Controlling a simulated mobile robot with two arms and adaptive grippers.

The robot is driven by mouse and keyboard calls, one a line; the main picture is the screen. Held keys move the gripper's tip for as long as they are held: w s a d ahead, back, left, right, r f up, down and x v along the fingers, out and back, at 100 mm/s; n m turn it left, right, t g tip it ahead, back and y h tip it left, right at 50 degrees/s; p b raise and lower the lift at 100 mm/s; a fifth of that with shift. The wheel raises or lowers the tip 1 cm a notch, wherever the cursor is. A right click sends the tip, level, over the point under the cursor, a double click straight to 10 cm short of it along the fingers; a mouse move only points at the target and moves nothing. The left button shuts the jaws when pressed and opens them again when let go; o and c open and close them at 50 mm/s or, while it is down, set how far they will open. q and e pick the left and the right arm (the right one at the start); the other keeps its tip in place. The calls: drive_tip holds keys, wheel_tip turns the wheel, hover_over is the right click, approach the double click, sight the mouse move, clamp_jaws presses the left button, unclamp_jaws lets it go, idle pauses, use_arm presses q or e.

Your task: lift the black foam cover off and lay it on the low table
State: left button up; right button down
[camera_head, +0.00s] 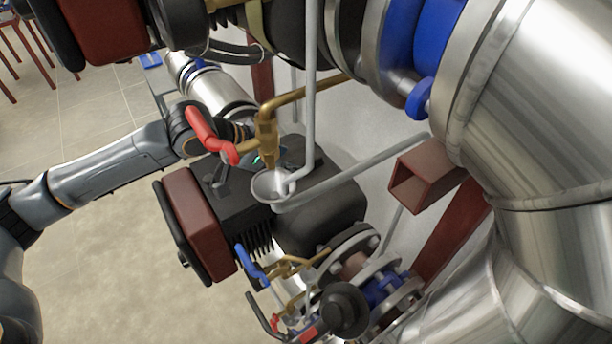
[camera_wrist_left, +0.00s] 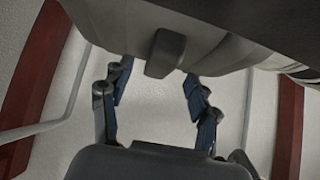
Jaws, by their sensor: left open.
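A dark, bulky housing, seemingly the black foam cover (camera_head: 335,205), sits around the pipework in the middle of the head view. My left arm reaches to its upper left side, behind a red lever. My left gripper is mostly hidden there by the lever and brass fittings. In the left wrist view my left gripper (camera_wrist_left: 158,78) is open, its blue-padded fingers apart with nothing clearly between them. A dark grey curved surface with a blunt tab (camera_wrist_left: 165,55) lies just beyond the fingertips; I cannot tell whether they touch it. My right gripper is not in view.
A red-lever valve (camera_head: 208,135) and a white pipe with a funnel (camera_head: 270,185) crowd the housing. A dark red pump box (camera_head: 200,225) is at its left. Large silver pipes (camera_head: 540,110) fill the right. Red legs (camera_head: 35,40) stand far left. Open floor (camera_head: 120,260) lies lower left.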

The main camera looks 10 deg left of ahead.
sight(298, 161)
use_arm(q)
drive_tip(key=x, duration=0.1)
drive_tip(key=p+x, duration=0.1)
drive_tip(key=x, duration=0.1)
drive_tip(key=shift+w+d, duration=0.35)
drive_tip(key=shift+w+d+f, duration=0.2)
drive_tip(key=shift+w+f, duration=0.05)
drive_tip(key=shift+f, duration=0.1)
drive_tip(key=shift+s+a, duration=0.1)
drive_tip(key=shift+c, duration=0.5)
drive_tip(key=c, duration=0.3)
clamp_jaws()
